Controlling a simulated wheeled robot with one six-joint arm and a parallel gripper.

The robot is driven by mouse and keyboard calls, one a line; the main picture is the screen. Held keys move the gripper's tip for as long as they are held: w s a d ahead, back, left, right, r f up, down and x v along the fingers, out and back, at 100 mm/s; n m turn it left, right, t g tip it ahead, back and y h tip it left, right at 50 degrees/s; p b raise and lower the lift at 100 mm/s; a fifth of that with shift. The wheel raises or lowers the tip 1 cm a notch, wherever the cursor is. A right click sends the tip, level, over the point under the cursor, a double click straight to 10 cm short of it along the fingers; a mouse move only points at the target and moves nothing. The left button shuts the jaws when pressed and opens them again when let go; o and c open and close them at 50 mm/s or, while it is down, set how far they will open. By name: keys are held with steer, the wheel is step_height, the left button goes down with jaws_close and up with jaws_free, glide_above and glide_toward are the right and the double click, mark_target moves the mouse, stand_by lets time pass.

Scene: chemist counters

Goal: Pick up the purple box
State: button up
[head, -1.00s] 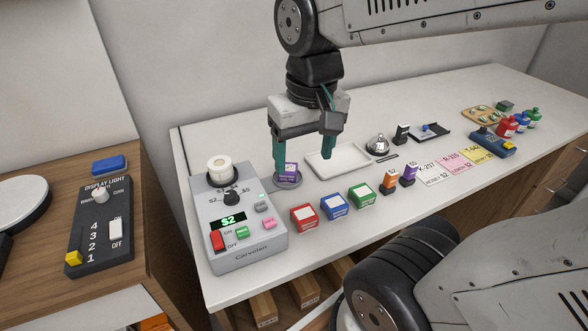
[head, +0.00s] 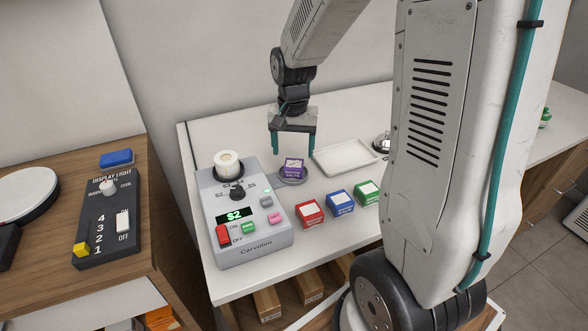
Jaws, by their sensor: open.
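The purple box (head: 291,169) is small with a pale label on its top. It sits on a round grey plate (head: 293,180) behind and right of the grey device on the white counter. My gripper (head: 293,150) is open with its two teal fingers pointing down. In the picture the fingers are above and behind the purple box. I cannot tell the exact distance between them and the box. Nothing shows between the fingers.
The grey device (head: 248,247) with a display stands left of the box. A white tray (head: 344,157) lies to the right. Red (head: 310,212), blue (head: 340,202) and green (head: 366,192) boxes stand in front. My arm hides the counter's right part.

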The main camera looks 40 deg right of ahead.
mark_target(294, 163)
step_height(294, 163, down, 5)
steer(key=shift+r, duration=0.1)
steer(key=c, duration=1.2)
steer(key=shift+r, duration=0.15)
